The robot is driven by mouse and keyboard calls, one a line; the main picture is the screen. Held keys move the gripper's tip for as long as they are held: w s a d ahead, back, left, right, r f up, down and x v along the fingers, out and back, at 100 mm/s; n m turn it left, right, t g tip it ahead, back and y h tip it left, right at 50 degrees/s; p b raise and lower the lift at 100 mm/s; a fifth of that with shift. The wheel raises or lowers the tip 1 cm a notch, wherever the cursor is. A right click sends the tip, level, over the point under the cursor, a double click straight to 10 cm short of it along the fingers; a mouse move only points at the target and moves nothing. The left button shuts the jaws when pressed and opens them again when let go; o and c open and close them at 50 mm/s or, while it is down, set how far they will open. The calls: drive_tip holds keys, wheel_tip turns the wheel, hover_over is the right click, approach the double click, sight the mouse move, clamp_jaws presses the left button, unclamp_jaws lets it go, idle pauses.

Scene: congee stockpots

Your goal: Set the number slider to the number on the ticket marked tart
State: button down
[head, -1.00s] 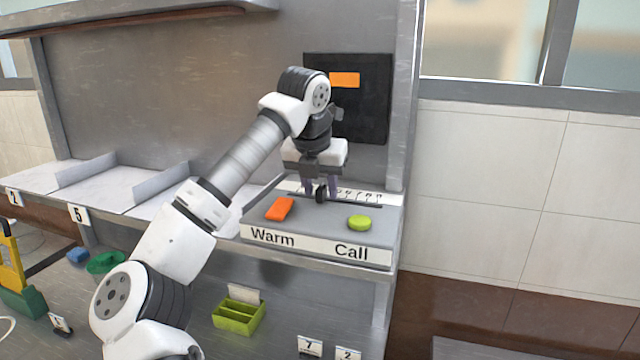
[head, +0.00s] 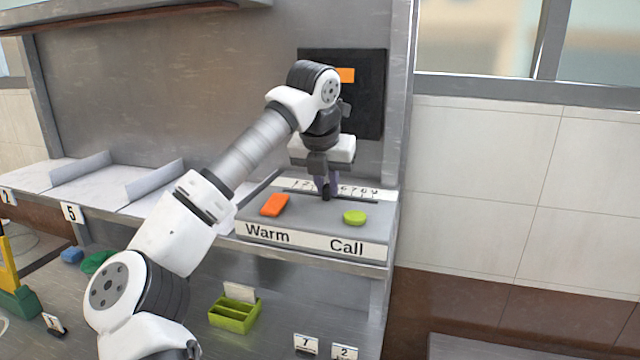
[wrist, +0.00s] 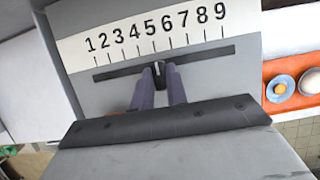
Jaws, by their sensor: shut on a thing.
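The number slider is a dark slot (wrist: 205,55) under a white strip of digits 1 to 9 (wrist: 72,50) on a grey console (head: 300,222). Its dark knob (wrist: 158,68) stands near the 5 mark in the wrist view. My gripper (head: 326,190) is shut on the knob, its purple fingers (wrist: 158,88) on either side of it. Small number cards stand below, reading 7 (head: 306,345), 2 (head: 345,352) and 1 (head: 54,323). I cannot read the word tart on any of them.
The console also bears an orange Warm button (head: 275,205) and a green Call button (head: 354,218), both close to my gripper. A black board (head: 370,105) is behind. A green divided box (head: 234,314) with a pale card (head: 240,292) sits below.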

drive_tip(key=c, duration=1.4)
unclamp_jaws()
drive_tip(key=shift+a, duration=0.1)
drive_tip(key=shift+r, duration=0.1)
drive_tip(key=b+v, duration=0.2)
drive_tip(key=v, duration=1.1)
drive_tip(key=shift+s+r, duration=0.2)
drive_tip(key=shift+r, duration=0.15)
